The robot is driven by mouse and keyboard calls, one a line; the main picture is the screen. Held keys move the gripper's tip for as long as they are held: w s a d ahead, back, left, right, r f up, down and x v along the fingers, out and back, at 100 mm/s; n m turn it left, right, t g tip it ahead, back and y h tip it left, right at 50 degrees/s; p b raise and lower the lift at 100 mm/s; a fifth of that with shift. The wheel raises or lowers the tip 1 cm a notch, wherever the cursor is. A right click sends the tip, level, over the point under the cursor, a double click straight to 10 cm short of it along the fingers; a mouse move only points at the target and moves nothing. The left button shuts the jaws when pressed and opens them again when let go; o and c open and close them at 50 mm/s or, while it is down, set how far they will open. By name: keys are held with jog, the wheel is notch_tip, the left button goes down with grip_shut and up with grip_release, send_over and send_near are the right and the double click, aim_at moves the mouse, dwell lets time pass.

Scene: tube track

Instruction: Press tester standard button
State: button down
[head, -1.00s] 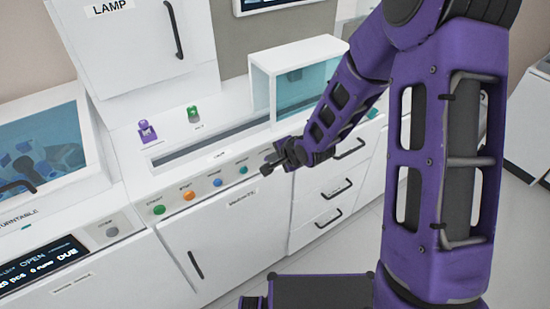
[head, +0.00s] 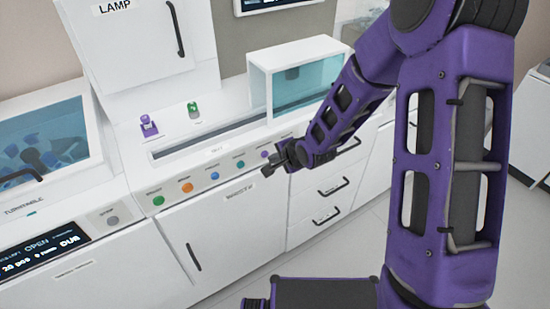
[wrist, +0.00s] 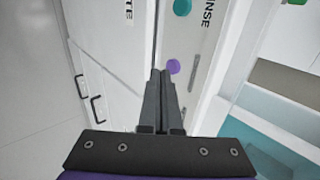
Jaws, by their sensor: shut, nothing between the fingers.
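My gripper (head: 270,168) is shut and empty, in front of the right end of a sloped panel on the white cabinet. The panel holds a row of round buttons: green (head: 158,200), orange (head: 187,188), blue (head: 214,176), teal (head: 241,164) and purple (head: 264,154). Their small labels are too blurred to tell which is the standard button. In the wrist view my closed fingertips (wrist: 161,72) appear just left of the purple button (wrist: 174,66); contact cannot be told. The teal button (wrist: 182,7) is at the top, beside lettering ending in "NSE".
A teal-glass box (head: 295,85) stands behind my gripper. A long slot, a purple piece (head: 149,126) and a green piece (head: 193,111) lie behind the buttons. A grey button (head: 112,220) sits by a display (head: 45,252) at left. Drawers with handles are below right.

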jog(key=p+v, duration=0.3)
jog(key=v, duration=0.7)
jog(key=shift+s+d, duration=0.2)
jog(key=shift+s, duration=0.2)
